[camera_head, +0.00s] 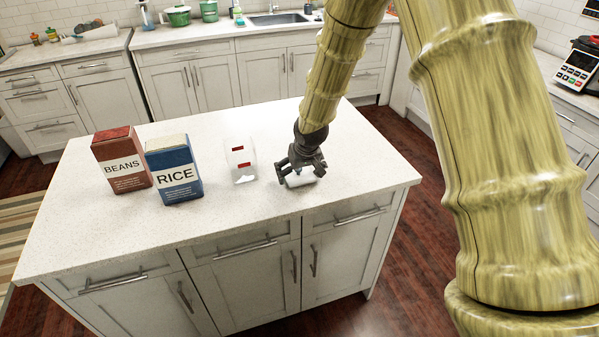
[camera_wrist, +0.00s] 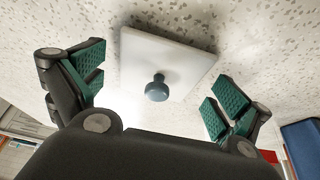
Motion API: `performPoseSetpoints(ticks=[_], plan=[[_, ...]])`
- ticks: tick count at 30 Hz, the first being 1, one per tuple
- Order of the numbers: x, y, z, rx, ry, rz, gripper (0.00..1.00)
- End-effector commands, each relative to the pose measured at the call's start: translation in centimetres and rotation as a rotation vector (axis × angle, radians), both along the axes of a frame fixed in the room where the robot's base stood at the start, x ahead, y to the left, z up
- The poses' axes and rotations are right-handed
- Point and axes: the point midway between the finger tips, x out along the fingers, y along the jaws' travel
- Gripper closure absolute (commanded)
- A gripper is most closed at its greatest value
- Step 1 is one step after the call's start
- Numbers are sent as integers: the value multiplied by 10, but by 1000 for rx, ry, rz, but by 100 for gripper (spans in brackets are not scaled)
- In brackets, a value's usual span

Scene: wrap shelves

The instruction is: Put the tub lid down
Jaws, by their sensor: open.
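The tub lid (camera_wrist: 185,62) is a white square plate with a dark round knob (camera_wrist: 157,88). It lies on the speckled white worktop, knob toward the wrist camera. In the head view the white lid (camera_head: 300,181) shows under my gripper (camera_head: 301,171), partly hidden by it. My gripper (camera_wrist: 155,78) is open, its green-padded fingers spread to either side of the knob and apart from it. A clear tub (camera_head: 243,173) with red marks stands on the worktop just left of my gripper; its top looks uncovered.
A blue rice box (camera_head: 175,172) and a red-brown beans box (camera_head: 122,162) stand left of the tub on the island worktop (camera_head: 240,212). The worktop is clear behind these things and to the right of my gripper. The island's front edge is close to the lid.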

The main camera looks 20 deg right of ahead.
Motion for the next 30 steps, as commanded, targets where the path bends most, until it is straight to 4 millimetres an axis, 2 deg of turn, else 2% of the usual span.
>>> performPoseSetpoints(ticks=[11,30], plan=[[-2,0,8,0,-1,-1,0],[-33,-1,83,1,-2,-1,0]])
